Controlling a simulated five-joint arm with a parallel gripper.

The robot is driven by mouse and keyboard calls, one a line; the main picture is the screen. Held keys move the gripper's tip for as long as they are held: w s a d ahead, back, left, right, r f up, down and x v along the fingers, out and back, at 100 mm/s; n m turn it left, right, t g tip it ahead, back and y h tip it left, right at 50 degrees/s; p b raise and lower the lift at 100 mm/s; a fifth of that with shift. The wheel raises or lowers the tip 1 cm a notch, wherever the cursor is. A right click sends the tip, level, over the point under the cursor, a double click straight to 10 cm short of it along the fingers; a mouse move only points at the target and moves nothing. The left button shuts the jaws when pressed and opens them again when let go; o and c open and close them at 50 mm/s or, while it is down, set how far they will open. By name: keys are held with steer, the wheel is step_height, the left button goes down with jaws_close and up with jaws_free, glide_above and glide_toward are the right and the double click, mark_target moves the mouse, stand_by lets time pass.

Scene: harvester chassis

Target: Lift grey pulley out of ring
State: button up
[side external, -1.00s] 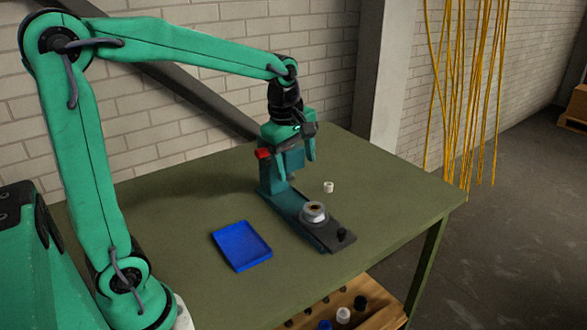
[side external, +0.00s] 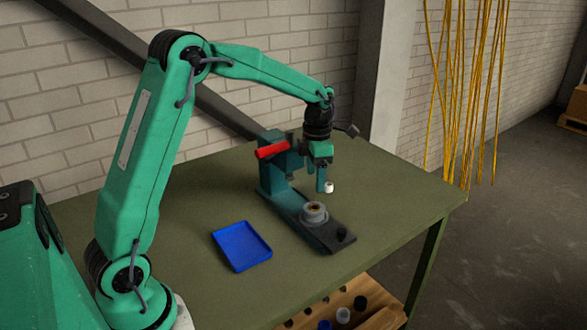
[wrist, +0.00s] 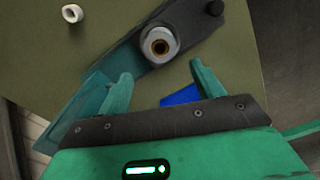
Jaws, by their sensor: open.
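The grey pulley (side external: 314,209) sits on the low plate of the chassis, with a brass-coloured centre. In the wrist view the pulley (wrist: 148,45) lies just beyond my fingertips, roughly centred between them. A darker grey ring (side external: 304,217) shows around its lower part; how deep the pulley sits in it I cannot tell. My gripper (side external: 322,188) is open and points down, above the table near the pulley. In the wrist view the two fingers of my gripper (wrist: 161,75) stand wide apart with nothing between them.
A teal post with a red bar (side external: 272,150) rises at the back end of the chassis. A black knob (side external: 342,233) stands at its front end. A small white cylinder (side external: 329,188) is behind the pulley. An empty blue tray (side external: 241,246) lies to the left.

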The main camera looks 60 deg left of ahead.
mark_target(315, 207)
steer(key=shift+f, duration=0.2)
steer(key=shift+f, duration=2.8)
steer(key=shift+f, duration=2.45)
steer(key=shift+r, duration=0.1)
steer(key=shift+c, duration=0.5)
steer(key=c, duration=0.6)
steer(key=shift+c, duration=0.2)
steer(key=shift+r, duration=0.15)
steer(key=shift+r, duration=3.35)
